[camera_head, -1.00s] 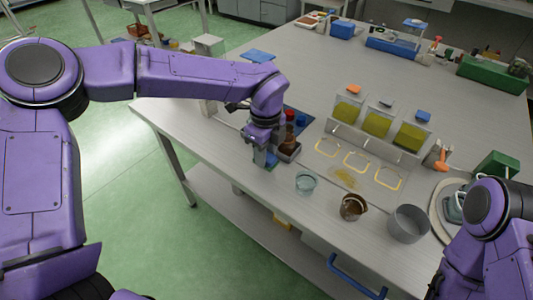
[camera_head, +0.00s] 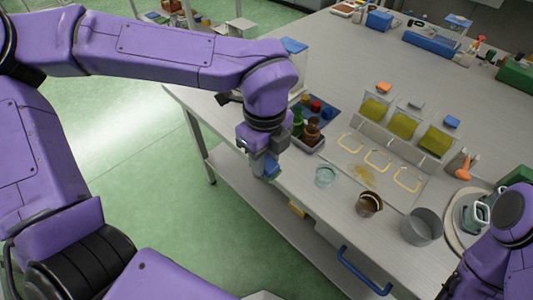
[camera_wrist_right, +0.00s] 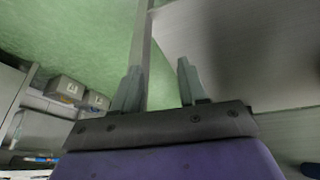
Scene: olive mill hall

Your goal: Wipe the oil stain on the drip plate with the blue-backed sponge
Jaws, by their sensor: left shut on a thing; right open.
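The drip plate (camera_head: 345,163) lies on the table, with several yellow outlines on it. The oil stain (camera_head: 366,175) is a yellow-brown smear near its front edge. My left gripper (camera_head: 268,160) is shut on the blue-backed sponge (camera_head: 271,172), of which only a little blue shows below the fingers. It hangs near the table's front edge, left of the plate and apart from it. My right gripper (camera_wrist_right: 160,90) is open and empty in the right wrist view. In the head view only part of my right arm shows, at lower right.
A glass cup (camera_head: 325,176), a brown cup (camera_head: 369,204) and a grey pot (camera_head: 422,227) stand along the front edge. Clear containers with yellow-green contents (camera_head: 404,123) stand behind the plate.

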